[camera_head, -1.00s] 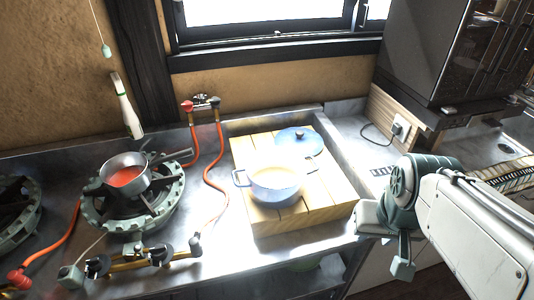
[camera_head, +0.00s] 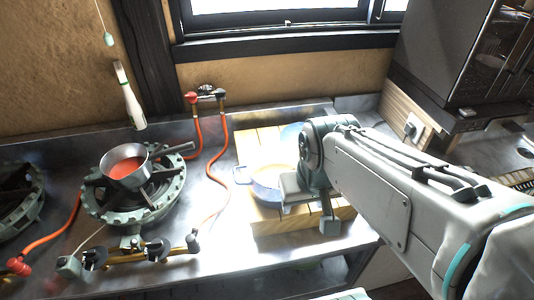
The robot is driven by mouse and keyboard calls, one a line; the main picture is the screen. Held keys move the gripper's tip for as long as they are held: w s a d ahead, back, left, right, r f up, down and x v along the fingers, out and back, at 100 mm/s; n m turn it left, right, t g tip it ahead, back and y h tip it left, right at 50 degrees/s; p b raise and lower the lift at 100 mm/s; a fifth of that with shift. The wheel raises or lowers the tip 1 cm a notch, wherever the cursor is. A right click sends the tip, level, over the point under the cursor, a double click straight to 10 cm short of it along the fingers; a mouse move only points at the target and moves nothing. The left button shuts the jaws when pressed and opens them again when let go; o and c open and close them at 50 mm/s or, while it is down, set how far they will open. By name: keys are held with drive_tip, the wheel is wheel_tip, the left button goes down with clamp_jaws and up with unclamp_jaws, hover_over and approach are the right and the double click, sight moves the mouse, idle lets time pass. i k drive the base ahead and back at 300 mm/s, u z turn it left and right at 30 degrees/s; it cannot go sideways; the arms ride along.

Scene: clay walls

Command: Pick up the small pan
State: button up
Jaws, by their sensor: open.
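The small pan (camera_head: 127,176) is a grey metal saucepan with red contents. It sits on the green ring burner (camera_head: 98,203) at the left, and its handle (camera_head: 176,149) points right and slightly up in the picture. My gripper (camera_head: 312,208) is open and well to the right of the pan, apart from it. It is in front of the wooden board with the blue pot, and my arm hides part of both. Whether it touches them cannot be told.
A blue pot (camera_head: 262,181) stands on the wooden board (camera_head: 262,226). Orange gas hoses (camera_head: 228,160) run between pan and board. Brass valves (camera_head: 155,250) line the counter's front. A white bottle (camera_head: 129,95) is behind the burner. A second burner (camera_head: 20,205) is at far left.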

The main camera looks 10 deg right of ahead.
sight(136, 179)
drive_tip(key=z, duration=0.1)
drive_tip(key=k, duration=0.95)
drive_tip(key=u, duration=0.7)
drive_tip(key=i, duration=0.95)
